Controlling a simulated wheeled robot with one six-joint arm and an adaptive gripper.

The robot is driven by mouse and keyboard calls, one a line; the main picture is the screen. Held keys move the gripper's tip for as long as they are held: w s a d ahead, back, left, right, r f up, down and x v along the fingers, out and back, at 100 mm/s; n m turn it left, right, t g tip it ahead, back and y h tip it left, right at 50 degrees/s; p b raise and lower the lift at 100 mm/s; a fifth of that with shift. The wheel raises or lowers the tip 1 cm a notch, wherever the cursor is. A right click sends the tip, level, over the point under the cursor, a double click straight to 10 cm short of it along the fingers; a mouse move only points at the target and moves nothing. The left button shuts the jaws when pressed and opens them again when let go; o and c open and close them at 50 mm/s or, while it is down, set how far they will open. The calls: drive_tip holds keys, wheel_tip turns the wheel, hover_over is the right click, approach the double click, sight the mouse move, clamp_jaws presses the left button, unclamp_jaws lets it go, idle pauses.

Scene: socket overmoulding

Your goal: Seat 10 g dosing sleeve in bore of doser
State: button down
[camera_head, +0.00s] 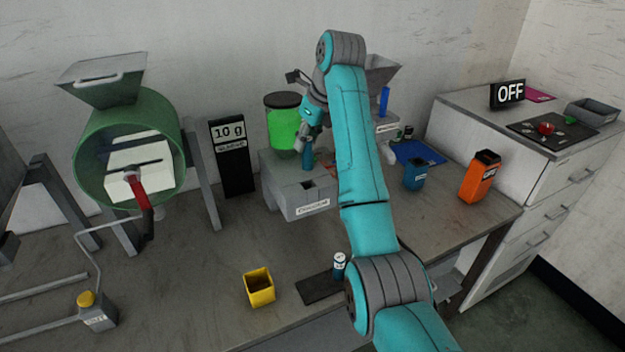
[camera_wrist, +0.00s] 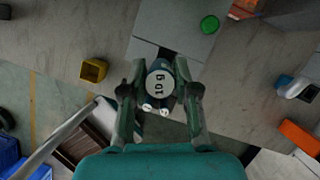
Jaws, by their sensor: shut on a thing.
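My gripper (camera_head: 308,140) is above the grey doser block (camera_head: 290,207), near the green-filled jar at its back. It is shut on a blue dosing sleeve (camera_head: 307,159), which looks upright in the head view. In the wrist view the sleeve's pale round top (camera_wrist: 160,82) reads "10 g" and sits between the fingers (camera_wrist: 160,92). A dark opening shows in the doser's top (camera_head: 308,185); in the wrist view a dark patch lies beside the sleeve top on the doser (camera_wrist: 160,30). The sleeve appears above the block; its lower end against the bore is hidden.
A black sign (camera_head: 232,165) reads "10 g". A second sleeve (camera_head: 340,262) with a white top stands by a dark mat. A yellow bin (camera_head: 259,287), blue cup (camera_head: 414,174) and orange container (camera_head: 480,177) stand on the bench. A green drum (camera_head: 128,150) is at left.

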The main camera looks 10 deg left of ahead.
drive_tip(key=shift+w+f, duration=0.1)
drive_tip(key=shift+w, duration=0.3)
drive_tip(key=shift+w+f, duration=0.15)
drive_tip(key=shift+f, duration=0.1)
wheel_tip(320, 180, down, 9)
drive_tip(key=shift+f, duration=0.1)
drive_tip(key=shift+f, duration=0.15)
drive_tip(key=c, duration=0.9)
unclamp_jaws()
drive_tip(key=shift+o, duration=0.2)
